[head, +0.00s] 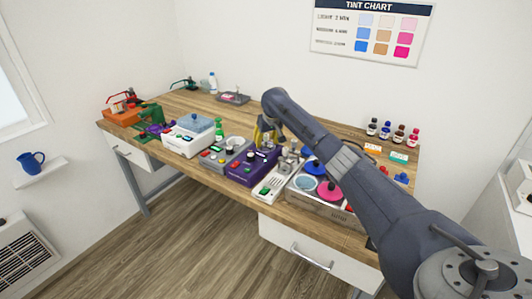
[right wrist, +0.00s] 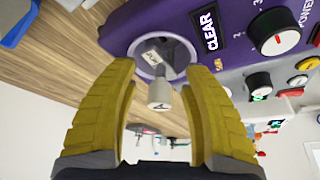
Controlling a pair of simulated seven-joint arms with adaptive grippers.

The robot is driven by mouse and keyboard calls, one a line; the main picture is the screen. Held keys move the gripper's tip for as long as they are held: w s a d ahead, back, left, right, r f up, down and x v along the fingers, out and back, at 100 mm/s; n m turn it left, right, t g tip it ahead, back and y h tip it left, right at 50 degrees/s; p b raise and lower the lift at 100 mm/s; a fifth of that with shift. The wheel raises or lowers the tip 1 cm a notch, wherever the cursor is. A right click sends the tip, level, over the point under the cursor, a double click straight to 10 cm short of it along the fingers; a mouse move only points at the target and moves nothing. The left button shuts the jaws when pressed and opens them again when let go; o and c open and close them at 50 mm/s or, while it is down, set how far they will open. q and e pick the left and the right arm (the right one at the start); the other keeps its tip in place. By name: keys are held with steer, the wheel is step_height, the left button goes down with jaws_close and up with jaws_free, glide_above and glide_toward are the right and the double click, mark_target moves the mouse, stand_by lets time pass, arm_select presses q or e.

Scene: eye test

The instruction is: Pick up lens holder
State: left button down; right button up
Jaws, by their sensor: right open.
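In the right wrist view, a small grey metal piece with a round knob end (right wrist: 160,92) stands at a round well in the purple machine (right wrist: 170,18); it looks like the lens holder. A small label with dark print shows behind the knob, inside the well. My right gripper (right wrist: 168,110) has yellow fingers, open, one on each side of the knob, with gaps showing. In the head view, the right gripper (head: 268,132) is over the purple machine (head: 248,172), and the lens holder cannot be made out there. My left gripper is not in view.
A white machine with a blue lid (head: 190,137) stands left of the purple one. Right of it are a white device with a green button (head: 272,187) and a tray of coloured round pots (head: 330,190). Small bottles (head: 385,130) stand behind. The rear middle of the table is clear.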

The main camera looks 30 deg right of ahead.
jaws_close()
stand_by(0.3)
stand_by(0.5)
